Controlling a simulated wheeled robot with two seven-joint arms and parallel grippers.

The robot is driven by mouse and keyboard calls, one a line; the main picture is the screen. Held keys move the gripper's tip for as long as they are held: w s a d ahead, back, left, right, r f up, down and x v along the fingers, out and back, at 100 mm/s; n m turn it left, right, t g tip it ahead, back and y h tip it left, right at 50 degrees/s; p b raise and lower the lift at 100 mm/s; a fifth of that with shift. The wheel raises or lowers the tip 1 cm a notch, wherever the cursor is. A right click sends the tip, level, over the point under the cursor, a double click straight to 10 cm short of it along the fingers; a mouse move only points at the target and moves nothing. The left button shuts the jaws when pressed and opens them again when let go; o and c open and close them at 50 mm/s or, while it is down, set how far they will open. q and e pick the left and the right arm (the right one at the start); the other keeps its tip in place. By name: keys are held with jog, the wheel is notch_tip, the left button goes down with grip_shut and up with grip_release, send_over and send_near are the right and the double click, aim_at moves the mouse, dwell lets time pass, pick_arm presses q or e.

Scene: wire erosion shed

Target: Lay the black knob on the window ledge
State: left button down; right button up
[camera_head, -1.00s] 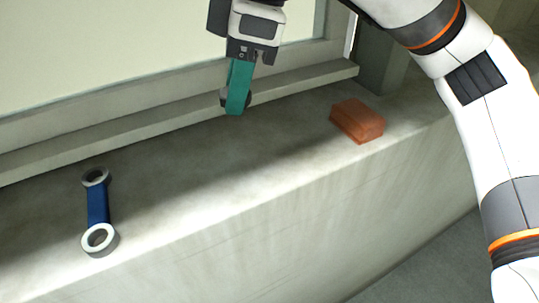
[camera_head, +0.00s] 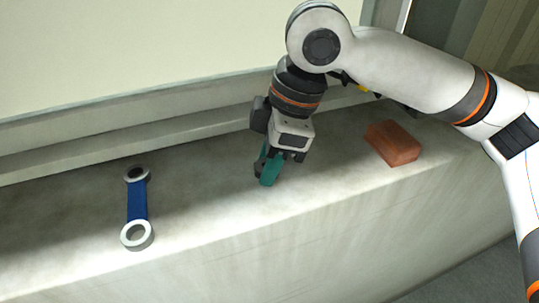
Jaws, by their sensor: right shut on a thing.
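My right gripper (camera_head: 268,178), with teal fingers, points down over the concrete window ledge (camera_head: 205,205), near its middle. It is shut on the black knob (camera_head: 258,171). Only a small dark part of the knob shows at the left side of the fingers; the fingers hide the rest. The knob is low, close to the ledge top, but I cannot tell whether it touches it. My left gripper is not in view.
A blue and white double-ring wrench-like part (camera_head: 137,205) lies on the ledge to the left. A reddish-brown brick (camera_head: 393,144) lies to the right of the gripper. The window frame (camera_head: 120,140) runs along the back. The ledge between the blue part and the gripper is clear.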

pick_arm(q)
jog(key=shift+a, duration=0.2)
pick_arm(e)
jog(key=shift+f, duration=0.1)
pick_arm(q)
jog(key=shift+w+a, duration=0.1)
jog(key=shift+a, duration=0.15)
pick_arm(e)
jog(key=o, duration=1)
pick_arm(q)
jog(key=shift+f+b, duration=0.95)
pick_arm(e)
jog(key=v, duration=1.2)
